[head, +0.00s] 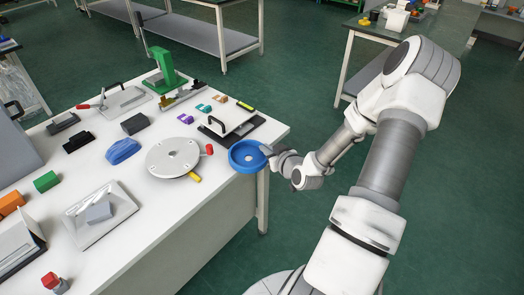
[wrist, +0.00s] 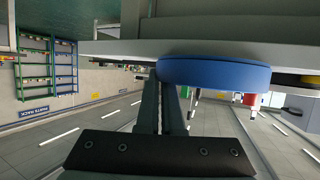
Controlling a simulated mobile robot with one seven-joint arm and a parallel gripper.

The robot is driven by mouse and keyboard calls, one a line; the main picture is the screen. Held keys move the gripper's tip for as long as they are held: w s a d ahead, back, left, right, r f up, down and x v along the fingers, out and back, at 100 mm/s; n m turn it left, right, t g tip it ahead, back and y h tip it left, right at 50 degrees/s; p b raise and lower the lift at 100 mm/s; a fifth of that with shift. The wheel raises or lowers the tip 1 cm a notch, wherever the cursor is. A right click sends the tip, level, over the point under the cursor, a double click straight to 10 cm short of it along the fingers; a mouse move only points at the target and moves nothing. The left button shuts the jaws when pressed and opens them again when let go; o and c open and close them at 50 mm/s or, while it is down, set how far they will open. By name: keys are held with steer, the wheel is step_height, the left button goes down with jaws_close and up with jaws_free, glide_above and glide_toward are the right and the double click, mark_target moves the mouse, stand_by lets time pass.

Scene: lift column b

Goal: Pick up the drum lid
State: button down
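The drum lid (head: 245,158) is a blue round piece with a raised rim, at the right corner of the white worktable. In the wrist view the blue lid (wrist: 215,72) is seen edge-on. My gripper (head: 268,151) is at the lid's right rim, reaching in from the right. In the wrist view my gripper's fingers (wrist: 162,88) are close together at the lid's left edge and look shut on its rim. The fingertips are partly hidden by the lid. The lid is at about table height; whether it touches the top cannot be told.
A round grey plate (head: 172,158) with red and yellow knobs lies left of the lid. A black-handled plate (head: 228,127) lies behind it. Several other parts cover the worktable (head: 125,235). Open green floor (head: 455,190) is to the right, beyond my arm.

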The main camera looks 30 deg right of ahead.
steer(key=s+d+r+p, duration=0.4)
steer(key=s+d+r, duration=0.2)
steer(key=s+r, duration=0.3)
steer(key=shift+s+d+r, duration=0.2)
steer(key=shift+s+r, duration=0.2)
steer(key=shift+r, duration=0.55)
steer(key=shift+w, duration=0.1)
stand_by(0.4)
